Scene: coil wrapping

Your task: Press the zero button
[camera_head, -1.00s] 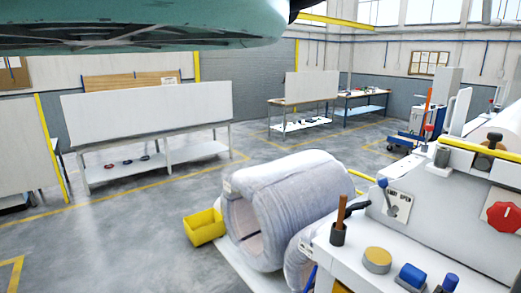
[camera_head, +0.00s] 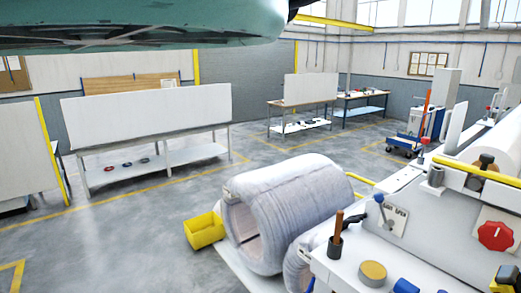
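No button that I can read as the zero button shows. The white machine (camera_head: 455,215) at the right carries a red knob (camera_head: 495,236) on a light plate and a lever (camera_head: 380,205) with a small lettered plate. On its lower shelf are a round yellow-topped piece (camera_head: 373,273), a blue piece (camera_head: 405,286) cut by the bottom edge, and a brown-handled tool (camera_head: 338,228) in a dark holder. A black and yellow piece (camera_head: 506,278) shows at the bottom right; I cannot tell what it is. My gripper is not in view.
A large wrapped coil (camera_head: 295,205) lies left of the machine, with a yellow bin (camera_head: 204,230) beside it. Workbenches (camera_head: 160,157) stand farther back. The grey floor (camera_head: 110,240) at the left is clear. A large teal shape crosses the top.

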